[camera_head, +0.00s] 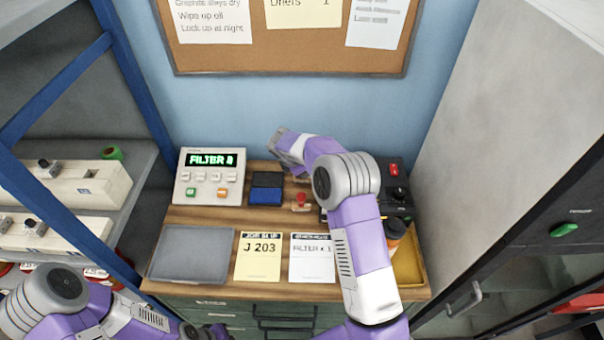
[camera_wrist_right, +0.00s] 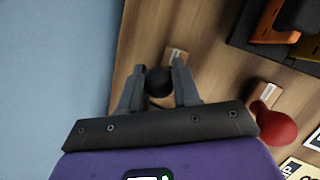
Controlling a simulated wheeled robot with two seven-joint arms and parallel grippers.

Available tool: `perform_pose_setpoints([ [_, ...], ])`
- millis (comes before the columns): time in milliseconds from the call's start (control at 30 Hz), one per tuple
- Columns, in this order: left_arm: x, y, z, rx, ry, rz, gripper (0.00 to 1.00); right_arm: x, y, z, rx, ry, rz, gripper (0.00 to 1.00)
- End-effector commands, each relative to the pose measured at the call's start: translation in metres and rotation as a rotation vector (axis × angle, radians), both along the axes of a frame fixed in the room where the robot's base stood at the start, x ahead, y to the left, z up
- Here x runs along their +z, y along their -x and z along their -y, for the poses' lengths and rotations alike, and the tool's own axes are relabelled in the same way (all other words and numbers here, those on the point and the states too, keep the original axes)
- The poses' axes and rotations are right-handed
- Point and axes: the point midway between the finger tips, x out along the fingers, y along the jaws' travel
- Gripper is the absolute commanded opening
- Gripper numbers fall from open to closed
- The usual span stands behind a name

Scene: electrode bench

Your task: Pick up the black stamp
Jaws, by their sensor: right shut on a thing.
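The black stamp's round black knob (camera_wrist_right: 158,82) sits between the two fingers of my right gripper (camera_wrist_right: 159,80) in the right wrist view. The fingers are shut on it. A pale base with a label (camera_wrist_right: 176,54) shows just beyond the knob. In the head view my right gripper (camera_head: 281,142) is near the back edge of the bench, by the wall, and the black stamp is hidden there. I cannot tell whether its base touches the bench. My left arm is at the lower left of the head view, with its gripper's fingers out of sight.
A red stamp (camera_head: 301,200) stands close by; its knob also shows in the wrist view (camera_wrist_right: 277,128). Ink pads (camera_head: 265,196), a display box (camera_head: 210,178), two cards and a grey mat (camera_head: 189,254) lie left and front.

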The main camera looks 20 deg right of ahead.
Motion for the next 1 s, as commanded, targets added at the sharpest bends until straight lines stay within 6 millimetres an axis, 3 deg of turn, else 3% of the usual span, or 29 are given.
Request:
perform_pose_setpoints([
  [167, 0.001, 0.000, 0.000, 0.000, 0.000, 0.000, 0.00, 0.010, -0.001, 0.000, -0.001, -0.001, 0.003, 0.02],
  [600, 0.012, 0.000, 0.000, 0.000, 0.000, 0.000, 0.00, 0.090, 0.000, 0.000, -0.001, 0.000, 0.003, 0.02],
  [1000, 0.013, 0.000, 0.000, 0.000, 0.000, 0.000, 0.00, 0.100, 0.000, 0.000, 0.000, -0.001, -0.001, 0.02],
])
